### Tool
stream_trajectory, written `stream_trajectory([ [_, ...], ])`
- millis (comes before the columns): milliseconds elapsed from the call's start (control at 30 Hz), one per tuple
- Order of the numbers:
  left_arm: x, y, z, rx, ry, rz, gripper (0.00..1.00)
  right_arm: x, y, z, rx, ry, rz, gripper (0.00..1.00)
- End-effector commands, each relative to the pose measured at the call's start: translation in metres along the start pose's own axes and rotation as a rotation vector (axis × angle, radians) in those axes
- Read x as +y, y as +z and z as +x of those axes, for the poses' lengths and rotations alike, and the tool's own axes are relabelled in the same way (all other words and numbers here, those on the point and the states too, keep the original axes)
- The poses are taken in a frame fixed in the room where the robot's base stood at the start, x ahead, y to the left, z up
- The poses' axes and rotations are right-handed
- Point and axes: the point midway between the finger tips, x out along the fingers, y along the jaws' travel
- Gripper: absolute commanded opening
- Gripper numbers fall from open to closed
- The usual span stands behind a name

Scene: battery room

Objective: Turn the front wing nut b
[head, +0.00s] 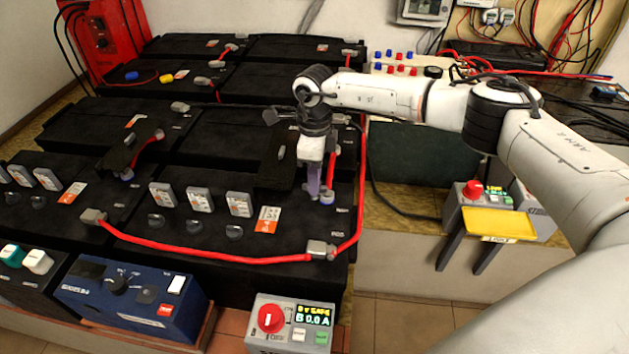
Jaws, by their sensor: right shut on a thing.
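My right gripper (313,182) reaches in from the right and points down at a terminal on the front right black battery (185,235). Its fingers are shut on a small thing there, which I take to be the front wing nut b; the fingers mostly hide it. My left gripper is not in view.
Red cables link the batteries, one (215,257) crossing the front. A dark upright cover (278,160) stands close left of the gripper. In front are a blue meter box (130,300) and a grey box with a red knob and display (292,322). A yellow plate (499,223) is at right.

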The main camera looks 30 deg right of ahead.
Motion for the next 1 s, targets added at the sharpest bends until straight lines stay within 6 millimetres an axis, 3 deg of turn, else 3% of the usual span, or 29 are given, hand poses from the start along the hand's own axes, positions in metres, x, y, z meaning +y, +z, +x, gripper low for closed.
stream_trajectory([
  [567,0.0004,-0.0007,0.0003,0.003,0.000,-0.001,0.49,-0.0007,0.0003,-0.0012,-0.001,-0.002,-0.038,0.00],
  [600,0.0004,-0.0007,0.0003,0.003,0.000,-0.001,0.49,-0.0007,0.0003,-0.0012,-0.001,-0.002,-0.038,0.11],
  [700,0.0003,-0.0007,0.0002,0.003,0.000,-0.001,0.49,-0.0006,0.0003,-0.0010,-0.001,-0.002,-0.037,0.28],
  [1000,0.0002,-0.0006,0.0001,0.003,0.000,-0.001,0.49,-0.0003,0.0001,-0.0012,-0.001,-0.001,-0.035,0.28],
])
